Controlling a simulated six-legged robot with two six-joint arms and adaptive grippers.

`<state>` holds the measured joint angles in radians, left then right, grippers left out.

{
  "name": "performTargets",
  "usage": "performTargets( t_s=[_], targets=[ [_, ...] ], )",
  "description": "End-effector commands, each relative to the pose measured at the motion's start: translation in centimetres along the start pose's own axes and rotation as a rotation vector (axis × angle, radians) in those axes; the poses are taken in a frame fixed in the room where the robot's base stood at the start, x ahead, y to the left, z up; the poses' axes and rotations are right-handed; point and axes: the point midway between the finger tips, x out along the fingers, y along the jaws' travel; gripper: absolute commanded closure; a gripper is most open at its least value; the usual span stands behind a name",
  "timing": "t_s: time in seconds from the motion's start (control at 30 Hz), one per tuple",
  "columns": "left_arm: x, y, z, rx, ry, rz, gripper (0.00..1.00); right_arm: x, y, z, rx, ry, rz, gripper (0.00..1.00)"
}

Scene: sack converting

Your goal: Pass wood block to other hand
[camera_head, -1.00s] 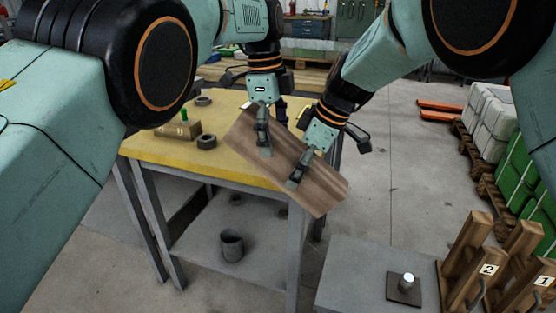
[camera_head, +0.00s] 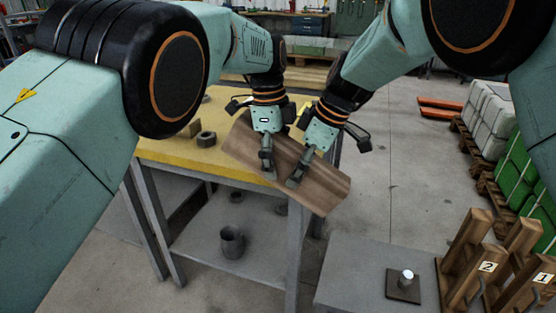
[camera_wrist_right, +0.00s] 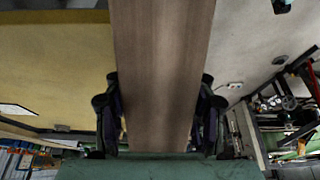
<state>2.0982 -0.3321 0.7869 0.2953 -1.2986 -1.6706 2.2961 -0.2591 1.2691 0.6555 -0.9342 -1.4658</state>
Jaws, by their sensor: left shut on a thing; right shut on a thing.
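The wood block (camera_head: 322,186) is a long brown plank, held tilted in the air at the front right corner of the yellow table. My left gripper (camera_head: 268,172) is shut on it near its middle. My right gripper (camera_head: 296,180) is shut on it just to the right, close beside the left one. In the right wrist view the wood block (camera_wrist_right: 162,75) runs up between the two fingers of my right gripper (camera_wrist_right: 160,125), which press on its sides. The left gripper does not show there.
The yellow table (camera_head: 190,152) carries a dark hex nut (camera_head: 206,139). A grey cup (camera_head: 231,242) stands on its lower shelf. A grey stand (camera_head: 350,270) with a metal peg (camera_head: 407,276) and numbered wooden racks (camera_head: 488,266) are at the lower right. Open floor lies between table and pallets.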

Motion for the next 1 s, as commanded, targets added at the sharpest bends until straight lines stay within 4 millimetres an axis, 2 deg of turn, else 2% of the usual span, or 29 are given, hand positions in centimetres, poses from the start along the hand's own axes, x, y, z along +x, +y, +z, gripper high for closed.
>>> performTargets(
  t_s=[0.03,0.73,0.77,1.0],
  targets=[
    [0.73,0.17,-0.24,-0.001,0.004,0.009,0.33,-0.83,0.34,-0.82,-0.003,0.017,0.014,1.00],
    [0.67,0.07,-0.25,-0.002,0.005,0.005,0.92,-0.80,0.26,-0.84,-0.005,0.016,0.011,1.00],
    [0.46,-0.02,-0.27,-0.002,0.005,0.001,0.92,-0.81,0.26,-0.84,-0.005,0.016,0.011,0.42],
    [0.17,-0.05,-0.18,-0.001,0.003,-0.001,0.92,-0.55,0.19,-0.60,-0.002,0.011,0.009,0.21]
  ],
)
